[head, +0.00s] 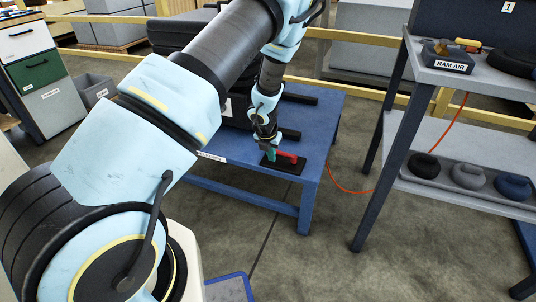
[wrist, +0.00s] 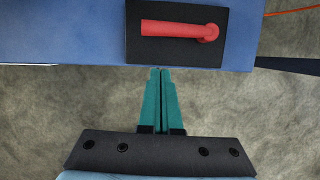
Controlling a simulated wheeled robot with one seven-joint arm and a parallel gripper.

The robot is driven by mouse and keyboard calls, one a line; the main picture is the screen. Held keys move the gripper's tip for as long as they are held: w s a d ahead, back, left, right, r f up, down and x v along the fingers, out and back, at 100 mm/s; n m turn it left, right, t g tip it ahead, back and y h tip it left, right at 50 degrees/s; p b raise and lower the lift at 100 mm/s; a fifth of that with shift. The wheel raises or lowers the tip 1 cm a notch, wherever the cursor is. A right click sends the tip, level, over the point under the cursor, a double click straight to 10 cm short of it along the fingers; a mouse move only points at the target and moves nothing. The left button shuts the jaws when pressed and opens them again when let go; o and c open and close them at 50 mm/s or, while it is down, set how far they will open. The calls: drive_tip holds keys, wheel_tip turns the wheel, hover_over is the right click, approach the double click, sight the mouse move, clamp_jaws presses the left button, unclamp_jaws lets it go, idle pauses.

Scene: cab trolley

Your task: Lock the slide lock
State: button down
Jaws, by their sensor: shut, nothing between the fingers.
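The slide lock is a red handle (wrist: 178,29) on a black plate (wrist: 177,52) near the edge of a blue table (wrist: 75,35). In the wrist view the handle lies sideways, its round pivot end at the right. In the head view the red handle (head: 287,157) shows beside my gripper (head: 271,155), which partly overlaps it. My gripper's teal fingers (wrist: 161,72) are shut and empty. Their tips appear just below the plate's near edge in the wrist view, apart from the handle. I cannot tell their height above the table.
A grey shelf unit (head: 455,190) with several round weights stands at the right. An orange hose (head: 349,190) runs over the floor between the table and shelf. A blue-edged item (head: 230,287) lies low in front. Yellow rails (head: 340,35) run behind.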

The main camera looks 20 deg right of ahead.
drive_tip(key=p+v, duration=0.2)
drive_tip(key=v, duration=0.8)
drive_tip(key=shift+p, duration=0.3)
drive_tip(key=w+a+r+n+t+y, duration=0.1)
drive_tip(key=a+r+n, duration=0.6)
drive_tip(key=a+n, duration=0.4)
drive_tip(key=a+r+n+t+y, duration=0.1)
drive_tip(key=a+r+n, duration=0.6)
drive_tip(key=n, duration=0.6)
drive_tip(key=s+a+r+n+g, duration=0.4)
drive_tip(key=s+a+n, duration=0.6)
drive_tip(key=s+n, duration=0.7)
wheel_tip(320, 180, up, 22)
drive_tip(key=w+n+t+p, duration=0.1)
drive_tip(key=w+n+p, duration=0.1)
drive_tip(key=p, duration=1.9)
drive_tip(key=shift+w, duration=0.2)
